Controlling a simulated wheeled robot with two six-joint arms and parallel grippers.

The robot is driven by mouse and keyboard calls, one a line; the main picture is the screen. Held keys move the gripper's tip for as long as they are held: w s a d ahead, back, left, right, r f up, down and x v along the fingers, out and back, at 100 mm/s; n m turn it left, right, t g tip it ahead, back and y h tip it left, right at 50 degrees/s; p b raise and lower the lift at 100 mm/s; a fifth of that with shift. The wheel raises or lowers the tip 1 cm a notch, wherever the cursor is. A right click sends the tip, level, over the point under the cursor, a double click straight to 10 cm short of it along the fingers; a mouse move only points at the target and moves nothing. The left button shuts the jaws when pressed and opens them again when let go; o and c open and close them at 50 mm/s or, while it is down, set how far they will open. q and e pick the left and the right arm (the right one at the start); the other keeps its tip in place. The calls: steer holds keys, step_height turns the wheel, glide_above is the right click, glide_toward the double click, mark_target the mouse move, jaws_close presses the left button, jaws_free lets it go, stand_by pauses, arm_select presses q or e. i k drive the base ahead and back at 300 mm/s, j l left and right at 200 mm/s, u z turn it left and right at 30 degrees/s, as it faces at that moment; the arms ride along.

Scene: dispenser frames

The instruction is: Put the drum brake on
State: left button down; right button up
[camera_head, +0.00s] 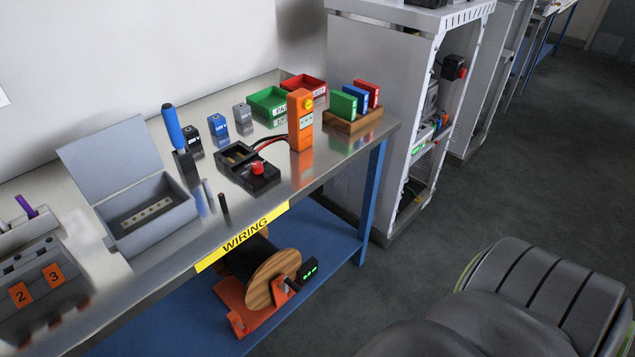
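A cable drum with a round wooden flange (272,283) and dark cable (247,259) sits on the blue lower shelf, under the bench edge with the yellow WIRING label (243,237). It rests in an orange stand (233,302). A small orange piece (281,293) shows at the drum's right side, near its hub. I cannot tell whether it is the brake or how it is set. A small black box with a green display (308,270) is beside the drum. The far side of the drum is hidden. Neither of my grippers is in view.
The metal bench above holds an open grey box (162,233), a black unit with a red knob (258,178), an orange tester (300,122), bins and small blocks. A blue bench leg (372,200) and a grey cabinet (378,120) stand right.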

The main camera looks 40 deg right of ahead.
mark_target(245, 331)
steer(key=k+l, duration=0.2)
steer(key=k+l+z, duration=0.15)
steer(key=l, duration=0.3)
steer(key=k+l, duration=0.3)
steer(key=k+l+z, duration=0.1)
steer(key=l, duration=0.25)
steer(key=k+l, duration=0.25)
steer(key=l+z, duration=0.05)
steer(key=l, duration=0.05)
